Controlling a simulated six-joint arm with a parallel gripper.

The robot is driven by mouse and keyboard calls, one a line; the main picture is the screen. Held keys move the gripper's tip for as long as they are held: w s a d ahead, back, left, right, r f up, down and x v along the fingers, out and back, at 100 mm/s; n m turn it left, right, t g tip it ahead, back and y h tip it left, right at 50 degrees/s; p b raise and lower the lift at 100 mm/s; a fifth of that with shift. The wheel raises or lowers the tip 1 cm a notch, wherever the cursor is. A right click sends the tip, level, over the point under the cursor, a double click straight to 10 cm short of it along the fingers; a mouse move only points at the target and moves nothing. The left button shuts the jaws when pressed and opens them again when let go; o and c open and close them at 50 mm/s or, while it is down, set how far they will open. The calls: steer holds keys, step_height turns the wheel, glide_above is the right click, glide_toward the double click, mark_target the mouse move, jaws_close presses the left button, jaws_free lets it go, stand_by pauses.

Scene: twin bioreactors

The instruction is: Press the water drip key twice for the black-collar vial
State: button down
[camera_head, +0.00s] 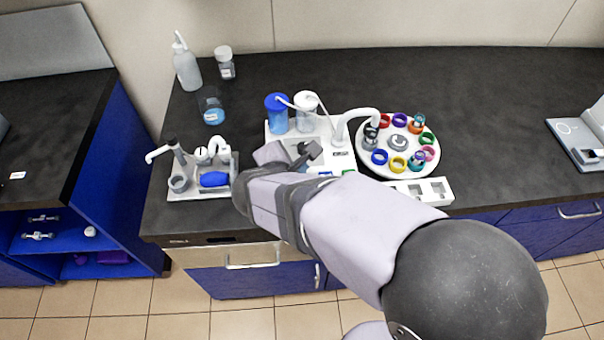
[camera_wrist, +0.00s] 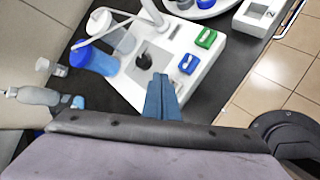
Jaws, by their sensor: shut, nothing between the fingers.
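The white dosing station (camera_head: 340,160) carries a blue-lidded bottle (camera_head: 277,113) and a white-lidded bottle (camera_head: 306,110). In the wrist view, a blue key (camera_wrist: 188,63) and a green key (camera_wrist: 205,38) sit on the station's (camera_wrist: 172,45) top. I cannot read any labels, so which key is water is unclear. My gripper (camera_head: 308,152) is shut and empty; its fingers (camera_wrist: 161,92) are beside the station's blue-key end, and contact cannot be told. A vial with a dark collar (camera_head: 371,133) appears under the spout (camera_head: 364,112) at the carousel's left; its collar is small and hard to make out.
The round white carousel (camera_head: 374,165) holds several coloured rings and other vials. A white slotted rack (camera_head: 446,197) lies in front of it. A left-hand tray (camera_head: 207,194) holds a blue item. A wash bottle (camera_head: 186,65), jar and beaker stand behind.

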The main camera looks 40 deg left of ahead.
steer(key=shift+r+p, duration=1.35)
steer(key=shift+r, duration=0.6)
steer(key=shift+r, duration=0.1)
stand_by(1.0)
step_height(320, 180, up, 4)
steer(key=p, duration=0.4)
steer(key=shift+p, duration=0.3)
steer(key=shift+f, duration=0.4)
step_height(320, 180, down, 8)
steer(key=b, duration=0.7)
steer(key=shift+f+b, duration=0.25)
steer(key=shift+b, duration=0.05)
steer(key=shift+f+b, duration=0.4)
steer(key=shift+b, duration=0.1)
stand_by(1.8)
